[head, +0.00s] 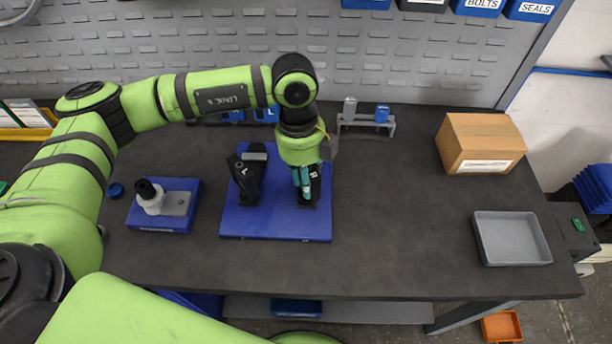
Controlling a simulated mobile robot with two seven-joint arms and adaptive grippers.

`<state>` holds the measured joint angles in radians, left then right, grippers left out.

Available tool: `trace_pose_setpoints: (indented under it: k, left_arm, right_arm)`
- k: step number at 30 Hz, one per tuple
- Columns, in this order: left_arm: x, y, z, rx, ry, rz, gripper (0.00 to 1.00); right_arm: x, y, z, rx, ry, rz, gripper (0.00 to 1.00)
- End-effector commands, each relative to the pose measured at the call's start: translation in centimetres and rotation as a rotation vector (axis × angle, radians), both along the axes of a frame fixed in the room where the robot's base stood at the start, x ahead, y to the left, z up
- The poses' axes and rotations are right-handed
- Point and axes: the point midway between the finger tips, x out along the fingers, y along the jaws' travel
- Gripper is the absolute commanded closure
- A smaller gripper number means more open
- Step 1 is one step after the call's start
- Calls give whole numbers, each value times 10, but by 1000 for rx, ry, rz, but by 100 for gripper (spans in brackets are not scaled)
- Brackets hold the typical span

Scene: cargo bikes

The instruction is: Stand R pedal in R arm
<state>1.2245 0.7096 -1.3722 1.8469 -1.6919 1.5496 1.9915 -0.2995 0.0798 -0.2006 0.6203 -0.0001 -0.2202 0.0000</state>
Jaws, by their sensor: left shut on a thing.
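My left gripper (305,188) points down over the right side of the blue board (278,226), right at the R arm. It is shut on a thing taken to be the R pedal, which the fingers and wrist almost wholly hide. The R arm (315,174) is a black upright piece with a white R, standing on the board just behind and beside the fingers. I cannot tell whether the pedal touches or sits in it. The black L arm (245,185) stands to the left, with a grey block (255,153) at its top. My right gripper is not in view.
A blue tray (160,217) with a grey-and-black part is left of the board. A small rack (367,128) with a grey and a blue piece stands behind. A cardboard box (481,143) and an empty grey tray (512,238) are at the right. The table between is clear.

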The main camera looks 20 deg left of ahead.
Motion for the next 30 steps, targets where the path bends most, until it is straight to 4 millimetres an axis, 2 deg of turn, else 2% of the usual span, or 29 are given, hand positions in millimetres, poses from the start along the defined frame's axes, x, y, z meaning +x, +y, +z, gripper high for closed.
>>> trace_pose_setpoints:
  k: [5, 6, 7, 17, 20, 23, 30]
  left_arm:
    - [0, 0, 0, 0, 0, 0, 100]
    - [0, 0, 0, 0, 0, 0, 52]
    - [0, 0, 0, 0, 0, 0, 41]
    - [0, 0, 0, 0, 0, 0, 41]
    - [1, 1, 6, -1, -1, 0, 41]
    - [3, 2, 20, -2, -4, 1, 41]
    - [8, 8, 71, -1, -4, 1, 41]
  right_arm:
    - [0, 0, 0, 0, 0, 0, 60]
    - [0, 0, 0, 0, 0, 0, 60]
    - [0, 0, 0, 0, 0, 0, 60]
    - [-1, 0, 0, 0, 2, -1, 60]
    - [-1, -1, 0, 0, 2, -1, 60]
    - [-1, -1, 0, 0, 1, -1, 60]
    - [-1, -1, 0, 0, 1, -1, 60]
